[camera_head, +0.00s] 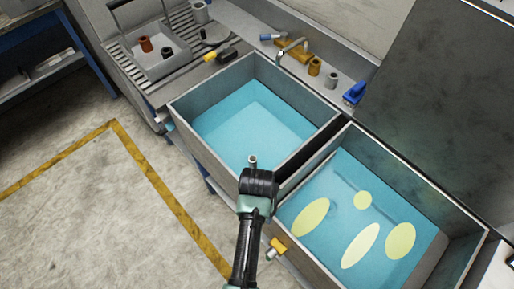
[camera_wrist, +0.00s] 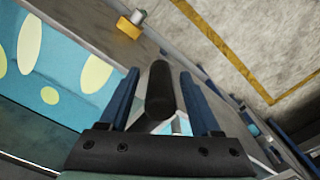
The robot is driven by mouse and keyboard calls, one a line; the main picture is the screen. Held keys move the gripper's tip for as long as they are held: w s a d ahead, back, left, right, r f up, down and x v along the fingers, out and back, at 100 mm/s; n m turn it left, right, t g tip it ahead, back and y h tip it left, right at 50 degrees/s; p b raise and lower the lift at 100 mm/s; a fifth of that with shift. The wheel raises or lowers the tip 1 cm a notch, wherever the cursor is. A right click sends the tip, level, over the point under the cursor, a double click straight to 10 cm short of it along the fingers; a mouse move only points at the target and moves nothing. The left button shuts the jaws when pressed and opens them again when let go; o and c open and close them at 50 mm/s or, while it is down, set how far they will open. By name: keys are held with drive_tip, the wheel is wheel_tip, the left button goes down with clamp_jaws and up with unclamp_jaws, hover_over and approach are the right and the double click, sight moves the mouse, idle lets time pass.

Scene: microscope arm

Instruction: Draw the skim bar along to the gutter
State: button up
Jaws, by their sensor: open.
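My gripper (camera_head: 257,187) is over the divide between two grey tanks, by their near edge; its fingers are hidden in the head view. In the wrist view its blue fingers (camera_wrist: 160,84) are open, apart on either side of a black rounded handle-like piece (camera_wrist: 160,92). This may be the skim bar's grip; I cannot tell whether the fingers touch it. The right tank (camera_head: 314,262) holds blue water with several pale yellow patches (camera_head: 360,245). A grey-brown strip (camera_head: 430,262) at that tank's right end may be the gutter.
The left tank (camera_head: 186,137) holds plain blue water. A yellow fitting (camera_head: 278,244) sticks out from the right tank's front. A tap (camera_head: 293,47), small bottles and a blue brush (camera_head: 355,92) stand along the back ledge. A slatted drainer (camera_head: 120,60) is at the left.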

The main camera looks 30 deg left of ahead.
clamp_jaws()
idle(0.3)
idle(1.1)
